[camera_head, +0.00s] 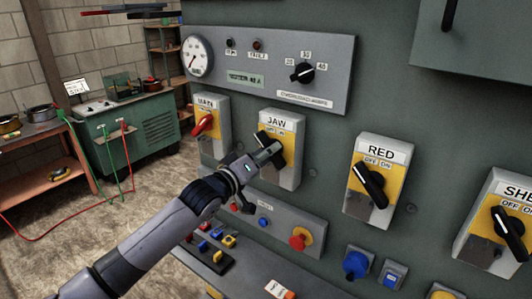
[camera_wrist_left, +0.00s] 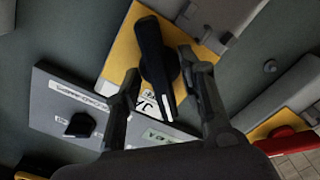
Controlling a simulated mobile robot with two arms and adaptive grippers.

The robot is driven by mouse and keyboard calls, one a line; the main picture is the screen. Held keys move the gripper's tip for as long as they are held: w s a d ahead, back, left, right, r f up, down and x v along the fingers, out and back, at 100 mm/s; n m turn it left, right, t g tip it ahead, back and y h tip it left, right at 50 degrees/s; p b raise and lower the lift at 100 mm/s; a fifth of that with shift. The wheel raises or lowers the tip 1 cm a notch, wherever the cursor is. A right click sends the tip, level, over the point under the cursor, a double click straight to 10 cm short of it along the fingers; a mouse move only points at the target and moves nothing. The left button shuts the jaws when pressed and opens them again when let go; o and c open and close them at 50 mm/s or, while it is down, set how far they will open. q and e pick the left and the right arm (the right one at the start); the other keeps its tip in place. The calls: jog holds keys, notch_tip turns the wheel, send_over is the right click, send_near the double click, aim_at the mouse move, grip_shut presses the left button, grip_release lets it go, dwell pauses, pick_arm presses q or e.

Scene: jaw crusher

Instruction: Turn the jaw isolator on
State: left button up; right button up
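The jaw isolator (camera_head: 288,163) is a grey box with a yellow plate, labelled JAW, on the green panel. Its black handle (camera_head: 264,138) slants, with its upper end toward the upper left, on the OFF side. My left gripper (camera_head: 266,154) is at this handle and hides part of it. In the left wrist view the handle (camera_wrist_left: 153,58) stands between the two fingers of my left gripper (camera_wrist_left: 160,72). The fingers are apart, with small gaps visible beside the handle; I cannot tell whether either touches it. My right gripper is not in view.
The MAIN isolator (camera_head: 210,140) with a red handle is left of JAW. The RED isolator (camera_head: 377,180) and another isolator (camera_head: 497,222) are to the right. A meter panel (camera_head: 330,65) is above. A button box (camera_head: 300,238) with a red knob juts out below.

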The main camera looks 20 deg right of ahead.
pick_arm(q)
grip_shut()
dwell(0.4)
dwell(0.4)
jog(key=m, duration=1.8)
dwell(0.7)
grip_release()
